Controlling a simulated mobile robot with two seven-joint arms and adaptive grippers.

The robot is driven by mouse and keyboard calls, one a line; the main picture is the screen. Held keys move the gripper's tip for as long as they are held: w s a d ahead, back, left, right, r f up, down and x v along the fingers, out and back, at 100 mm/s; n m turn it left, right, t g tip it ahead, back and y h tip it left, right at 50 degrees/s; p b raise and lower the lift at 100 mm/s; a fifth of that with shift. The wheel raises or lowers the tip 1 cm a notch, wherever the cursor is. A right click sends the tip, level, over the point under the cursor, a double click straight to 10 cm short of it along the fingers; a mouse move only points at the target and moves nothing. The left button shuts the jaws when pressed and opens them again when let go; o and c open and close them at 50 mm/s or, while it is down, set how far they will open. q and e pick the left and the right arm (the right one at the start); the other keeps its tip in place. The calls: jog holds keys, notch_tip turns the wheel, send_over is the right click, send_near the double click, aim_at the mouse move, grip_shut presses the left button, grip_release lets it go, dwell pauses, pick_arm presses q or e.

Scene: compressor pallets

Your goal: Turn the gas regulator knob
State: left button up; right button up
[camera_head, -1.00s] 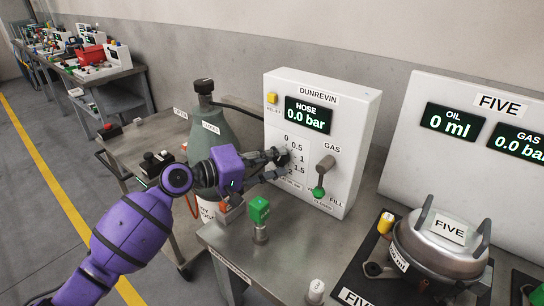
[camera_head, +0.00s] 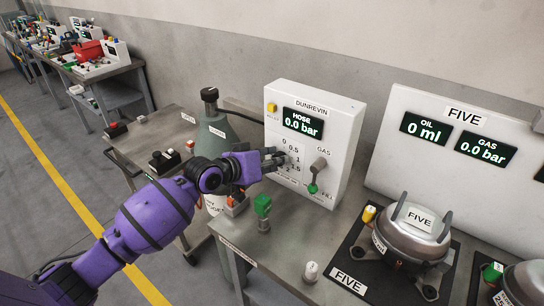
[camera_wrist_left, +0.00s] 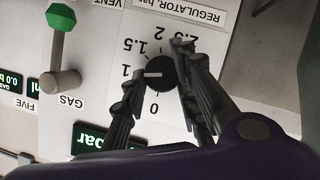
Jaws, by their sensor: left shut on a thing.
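The gas regulator knob (camera_wrist_left: 160,73) is a round black dial on a white scale in the left wrist view. Its white pointer mark points toward the 1 on the scale, which appears upside down there. My left gripper (camera_head: 279,159), on a purple arm, reaches the white DUNREVIN panel (camera_head: 345,120). In the left wrist view its two dark fingers (camera_wrist_left: 160,84) lie on either side of the knob, shut on it. In the head view the fingers largely hide the knob. The HOSE display (camera_head: 303,124) reads 0.0 bar. My right gripper is not in view.
A GAS lever (camera_head: 318,170) with a green tip sits right of the dial. A green-topped fitting (camera_head: 263,207) stands on the bench before the panel. A grey-green gas cylinder (camera_head: 217,143) stands left of the panel. A FIVE compressor (camera_head: 408,243) sits to the right.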

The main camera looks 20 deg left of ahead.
pick_arm(q)
jog(key=shift+w+d+r+m+p, duration=0.1)
jog(key=shift+d+r+m+p, duration=0.3)
jog(key=shift+r+m, duration=0.15)
jog(key=shift+f, duration=0.15)
jog(key=o, duration=1)
jog(key=shift+d, duration=0.1)
jog(key=shift+f, duration=0.1)
jog(key=v, duration=1.2)
jog(key=shift+s+f, duration=0.15)
jog(key=shift+s, duration=0.1)
